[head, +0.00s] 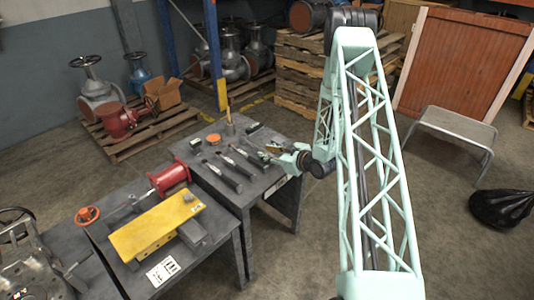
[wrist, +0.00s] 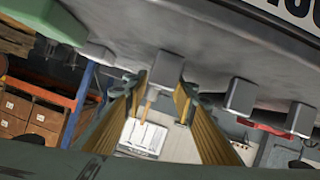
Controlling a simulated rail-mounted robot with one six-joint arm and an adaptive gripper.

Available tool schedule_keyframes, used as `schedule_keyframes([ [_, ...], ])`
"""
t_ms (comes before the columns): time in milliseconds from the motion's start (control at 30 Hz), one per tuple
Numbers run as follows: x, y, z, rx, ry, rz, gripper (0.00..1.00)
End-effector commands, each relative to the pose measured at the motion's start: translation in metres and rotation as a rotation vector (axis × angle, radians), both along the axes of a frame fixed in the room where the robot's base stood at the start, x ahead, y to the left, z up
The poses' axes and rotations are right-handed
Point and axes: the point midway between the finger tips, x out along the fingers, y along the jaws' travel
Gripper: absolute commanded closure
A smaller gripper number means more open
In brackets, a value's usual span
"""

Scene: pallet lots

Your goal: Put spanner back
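Several dark, long tools lie side by side on the far grey workbench (head: 262,190) in the head view. They are too small for me to tell which one is the spanner. My gripper (head: 274,149) is at the right part of this bench, close to the tools. In the wrist view my gripper (wrist: 161,95) has its two yellow-lined fingers apart, with a gap between them. I see nothing clearly held in it. A grey surface with several square blocks (wrist: 168,66) spans the top of the wrist view, close to the fingertips.
The near bench holds a yellow block (head: 155,225) and an orange handwheel (head: 87,215). A red flanged cylinder (head: 169,178) lies by the gap between the benches. Pallets (head: 300,85) stand behind; a grey step stool (head: 452,127) stands right on open floor.

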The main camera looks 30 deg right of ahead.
Motion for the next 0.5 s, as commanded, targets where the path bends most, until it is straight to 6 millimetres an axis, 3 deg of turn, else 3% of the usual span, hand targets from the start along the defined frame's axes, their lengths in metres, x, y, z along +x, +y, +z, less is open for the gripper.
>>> schedule_keyframes([
  [500, -0.0055, -0.001, 0.0003, 0.0, 0.003, -0.001, 0.72],
])
